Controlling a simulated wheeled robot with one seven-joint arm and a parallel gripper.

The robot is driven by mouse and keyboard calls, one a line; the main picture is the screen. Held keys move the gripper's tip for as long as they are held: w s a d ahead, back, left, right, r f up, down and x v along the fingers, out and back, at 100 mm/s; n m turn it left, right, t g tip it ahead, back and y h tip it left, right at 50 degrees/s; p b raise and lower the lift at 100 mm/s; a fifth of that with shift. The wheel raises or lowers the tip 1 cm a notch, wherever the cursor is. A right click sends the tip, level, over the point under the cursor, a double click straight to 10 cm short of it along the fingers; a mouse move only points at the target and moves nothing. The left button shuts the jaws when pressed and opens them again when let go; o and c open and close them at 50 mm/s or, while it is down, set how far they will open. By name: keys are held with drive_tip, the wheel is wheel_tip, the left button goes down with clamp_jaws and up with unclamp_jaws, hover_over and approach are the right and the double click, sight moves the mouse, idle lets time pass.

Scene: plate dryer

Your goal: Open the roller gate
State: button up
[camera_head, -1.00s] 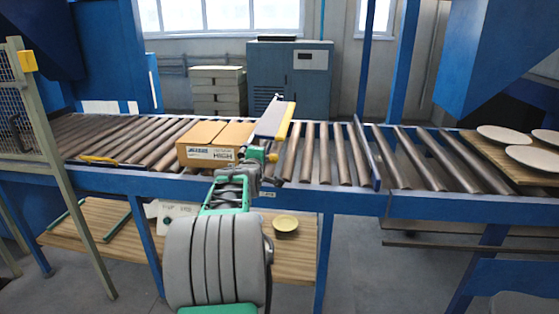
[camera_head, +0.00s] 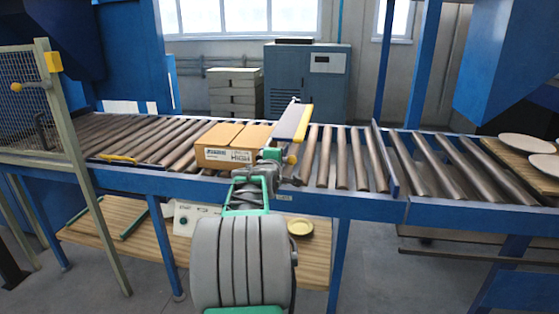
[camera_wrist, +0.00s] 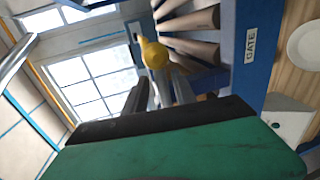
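The roller gate panel (camera_head: 290,122), blue-grey with a yellow edge, stands up across the rollers just right of two cardboard boxes. Its yellow knob (camera_head: 292,160) is at the near end; the yellow knob also shows in the wrist view (camera_wrist: 153,53). A "GATE" label (camera_head: 284,197) is on the blue rail below. My gripper (camera_head: 287,178) is at the near rail, close to the knob. In the wrist view its dark fingers (camera_wrist: 160,88) look apart, with the knob just past their tips. Whether they touch the knob cannot be told.
Cardboard boxes (camera_head: 232,146) sit on the rollers left of the gate. A blue upright divider (camera_head: 384,158) crosses the rollers further right. White plates (camera_head: 525,144) lie on a board at far right. A mesh fence (camera_head: 45,100) stands at left.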

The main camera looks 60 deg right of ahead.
drive_tip(key=shift+o, duration=0.2)
drive_tip(key=shift+f, duration=0.1)
drive_tip(key=v, duration=0.7)
drive_tip(key=shift+s+a, duration=0.15)
drive_tip(key=shift+a, duration=0.25)
